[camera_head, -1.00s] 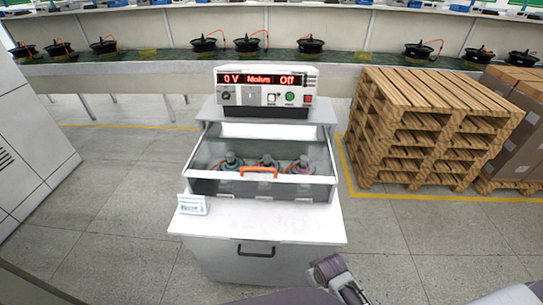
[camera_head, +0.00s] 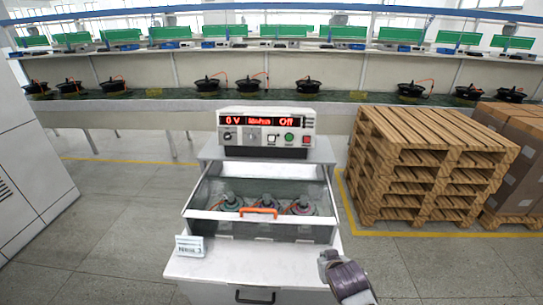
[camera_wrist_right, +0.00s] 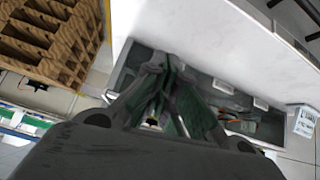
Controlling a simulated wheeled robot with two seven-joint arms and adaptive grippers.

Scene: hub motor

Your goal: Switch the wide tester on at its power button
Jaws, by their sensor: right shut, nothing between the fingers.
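The wide tester (camera_head: 266,135) is a white box on top of the cabinet in the head view. Its red display reads 0 V, a middle word too blurred to be sure of, and Off. Below are knobs, a white button (camera_head: 271,137), a green button (camera_head: 289,137) and a red button (camera_head: 307,139); their labels are unreadable. My right gripper (camera_head: 328,260) is at the cabinet's front right, well below and apart from the tester. In the right wrist view its dark fingers (camera_wrist_right: 160,75) are together and empty. The tester is not recognisable there. My left gripper is not in view.
A small label card (camera_head: 190,246) stands on the white cabinet top. Stacked wooden pallets (camera_head: 430,165) stand to the right. A conveyor with black hub motors runs behind.

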